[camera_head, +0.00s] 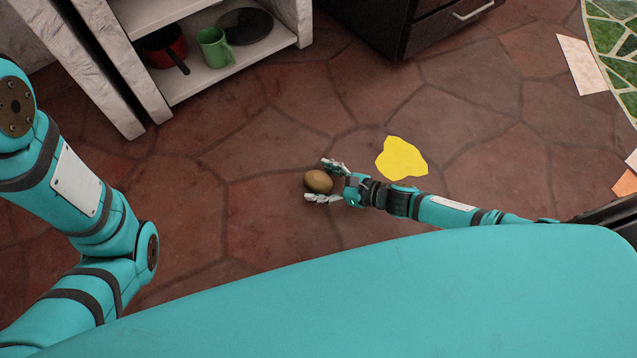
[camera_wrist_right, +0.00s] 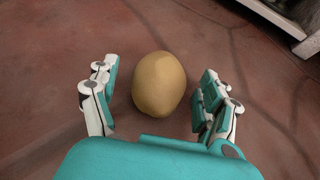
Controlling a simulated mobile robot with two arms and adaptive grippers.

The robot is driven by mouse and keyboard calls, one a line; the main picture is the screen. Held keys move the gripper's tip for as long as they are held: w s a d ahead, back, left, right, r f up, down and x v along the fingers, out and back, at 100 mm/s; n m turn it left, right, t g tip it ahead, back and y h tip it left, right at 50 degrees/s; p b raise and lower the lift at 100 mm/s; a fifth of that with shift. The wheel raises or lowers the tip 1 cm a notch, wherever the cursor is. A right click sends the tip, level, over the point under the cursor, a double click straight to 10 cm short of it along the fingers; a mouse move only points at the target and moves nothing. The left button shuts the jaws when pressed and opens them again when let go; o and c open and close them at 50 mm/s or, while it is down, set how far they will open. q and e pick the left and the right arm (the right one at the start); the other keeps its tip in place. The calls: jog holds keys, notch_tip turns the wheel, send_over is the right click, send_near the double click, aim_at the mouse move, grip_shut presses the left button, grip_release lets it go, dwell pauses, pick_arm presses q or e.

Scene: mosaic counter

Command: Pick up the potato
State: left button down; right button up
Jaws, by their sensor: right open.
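The potato (camera_head: 318,181) is a brown oval on the reddish stone floor in the middle of the head view. My right gripper (camera_head: 322,182) is open, with one finger on either side of the potato. In the right wrist view the potato (camera_wrist_right: 159,84) sits between the spread fingers of the right gripper (camera_wrist_right: 158,95), with a visible gap on both sides. My left arm comes in at the left of the head view, but its gripper is out of sight.
A white shelf (camera_head: 190,87) at the upper left holds a red pot (camera_head: 163,46), a green mug (camera_head: 214,47) and a dark round plate (camera_head: 245,25). A dark drawer cabinet (camera_head: 420,30) stands at the top. A flat yellow patch (camera_head: 401,158) lies on the floor right of the potato.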

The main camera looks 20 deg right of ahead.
jog(key=c, duration=1.3)
jog(key=shift+r, duration=0.1)
jog(key=shift+c, duration=0.2)
